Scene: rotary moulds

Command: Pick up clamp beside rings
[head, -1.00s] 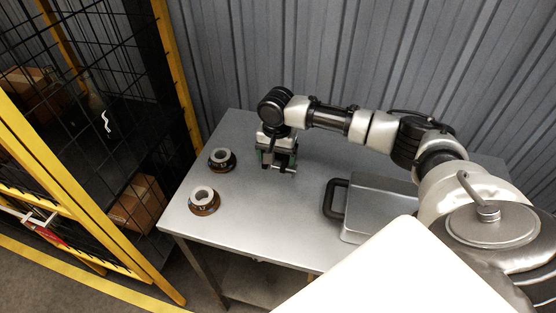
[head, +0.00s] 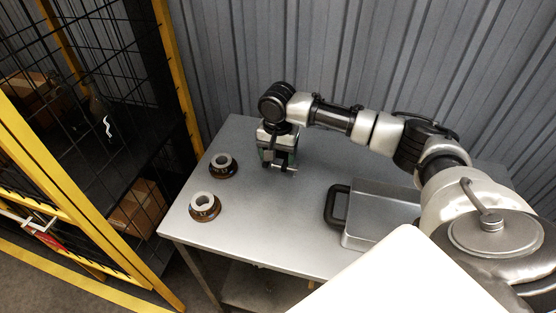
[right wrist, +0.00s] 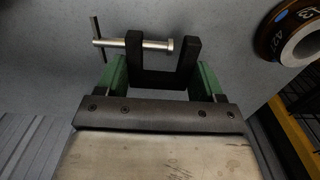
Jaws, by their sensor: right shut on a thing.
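The clamp (right wrist: 160,62) is a black C-shaped frame with a silver screw and cross bar, seen in the right wrist view. My right gripper (right wrist: 162,82) has its green fingers on both sides of the frame and is shut on it. In the head view the clamp (head: 284,167) shows small and partly hidden under my right gripper (head: 277,156), over the back of the table; I cannot tell its exact height. Two dark ring pieces with pale collars, one farther (head: 223,166) and one nearer (head: 205,206), stand to the left. My left gripper is out of view.
The grey metal table (head: 265,220) has free room at its front middle. A grey case with a black handle (head: 338,206) lies to the right. A corrugated wall is behind, and a yellow-framed mesh cage (head: 180,85) stands at the left.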

